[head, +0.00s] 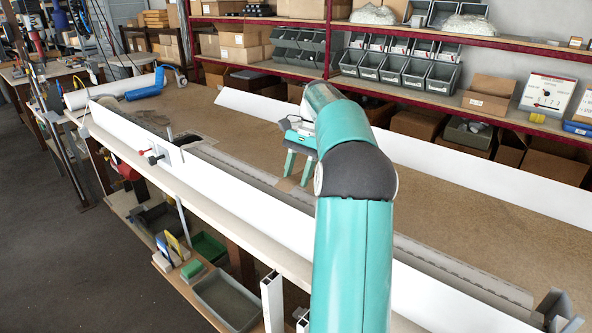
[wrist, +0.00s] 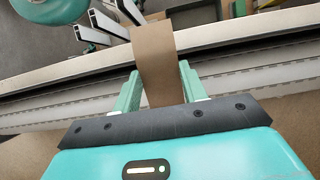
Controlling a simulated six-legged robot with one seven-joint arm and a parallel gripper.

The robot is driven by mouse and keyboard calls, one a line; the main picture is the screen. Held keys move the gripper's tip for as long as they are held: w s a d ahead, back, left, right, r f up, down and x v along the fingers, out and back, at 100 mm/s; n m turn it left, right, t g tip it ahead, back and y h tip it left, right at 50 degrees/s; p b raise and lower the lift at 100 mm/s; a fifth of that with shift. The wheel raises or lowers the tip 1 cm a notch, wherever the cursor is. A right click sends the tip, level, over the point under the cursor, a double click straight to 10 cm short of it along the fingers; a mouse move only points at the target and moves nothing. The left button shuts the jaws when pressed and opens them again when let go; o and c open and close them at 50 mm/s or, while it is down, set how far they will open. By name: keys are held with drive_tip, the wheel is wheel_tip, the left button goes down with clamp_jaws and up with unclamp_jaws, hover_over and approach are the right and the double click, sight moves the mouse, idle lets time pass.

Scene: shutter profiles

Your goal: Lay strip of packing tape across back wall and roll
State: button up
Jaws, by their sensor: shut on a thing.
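My gripper (head: 299,172) is above the brown bench, between two long white walls: one along the near edge (head: 225,177) and one along the far side (head: 420,145). In the wrist view my gripper (wrist: 159,76) is shut on a brown strip of packing tape (wrist: 156,62). The strip extends out beyond the fingertips, over the line of the pale near wall (wrist: 75,82). I cannot tell whether it touches that wall. A white roll (head: 95,93) lies at the bench's far left end, with a blue-handled tool (head: 145,91) beside it.
A grey slotted strip (head: 245,180) runs along the bench inside the near wall. A red-and-black clamp (head: 155,157) sits on that wall. Shelves with grey bins (head: 400,70) and boxes stand behind. Grey trays (head: 226,300) and white profile ends (head: 272,300) are below the front edge.

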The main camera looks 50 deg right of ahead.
drive_tip(key=shift+s+f, duration=0.4)
drive_tip(key=shift+s, duration=0.1)
drive_tip(key=shift+w+f, duration=0.2)
drive_tip(key=shift+f, duration=0.2)
drive_tip(key=shift+s+f, duration=0.2)
drive_tip(key=shift+f, duration=0.3)
drive_tip(key=shift+w+f, duration=0.2)
drive_tip(key=shift+f, duration=0.5)
drive_tip(key=shift+s+f, duration=0.1)
drive_tip(key=shift+f, duration=1.25)
drive_tip(key=shift+f, duration=0.4)
drive_tip(key=o, duration=1)
drive_tip(key=shift+o, duration=0.2)
